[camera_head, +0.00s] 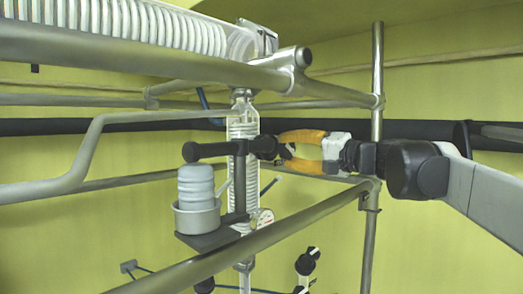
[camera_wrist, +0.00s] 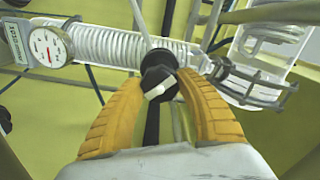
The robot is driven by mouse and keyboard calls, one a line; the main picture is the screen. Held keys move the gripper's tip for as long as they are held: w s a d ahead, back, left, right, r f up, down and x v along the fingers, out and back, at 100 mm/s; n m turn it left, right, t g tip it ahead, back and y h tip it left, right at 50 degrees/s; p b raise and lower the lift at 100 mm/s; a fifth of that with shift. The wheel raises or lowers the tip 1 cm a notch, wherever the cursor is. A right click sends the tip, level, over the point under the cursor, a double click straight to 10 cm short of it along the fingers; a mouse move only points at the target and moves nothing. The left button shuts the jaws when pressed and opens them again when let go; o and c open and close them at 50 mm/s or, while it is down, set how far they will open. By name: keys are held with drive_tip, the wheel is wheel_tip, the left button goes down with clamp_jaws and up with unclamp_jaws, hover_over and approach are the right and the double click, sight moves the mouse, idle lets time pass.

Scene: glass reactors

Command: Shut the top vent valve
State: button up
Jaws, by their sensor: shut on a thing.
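The vent valve's black round knob (camera_head: 265,147) shows in the head view at the end of a dark horizontal bar, in front of an upright glass coil column (camera_head: 243,122). In the wrist view the knob (camera_wrist: 158,78) carries a white pointer, tilted across its face. My gripper (camera_head: 284,149) comes from the right with its two orange fingers shut on the knob. In the wrist view the gripper (camera_wrist: 161,86) has one finger on each side of the knob. The fingers hide part of its sides.
Metal frame tubes (camera_head: 230,252) run in front, below and above the arm. An upright post (camera_head: 376,75) stands close behind my wrist. A metal cup (camera_head: 197,219) with a pale ribbed container sits on a dark shelf left.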

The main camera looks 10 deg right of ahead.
drive_tip(key=m, duration=0.4)
drive_tip(key=shift+m, duration=0.3)
drive_tip(key=m, duration=0.5)
drive_tip(key=shift+r, duration=0.1)
drive_tip(key=m, duration=0.9)
drive_tip(key=shift+m+p, duration=0.3)
drive_tip(key=m, duration=0.4)
drive_tip(key=shift+w+r, duration=0.1)
drive_tip(key=m, duration=0.9)
drive_tip(key=shift+m, duration=2.6)
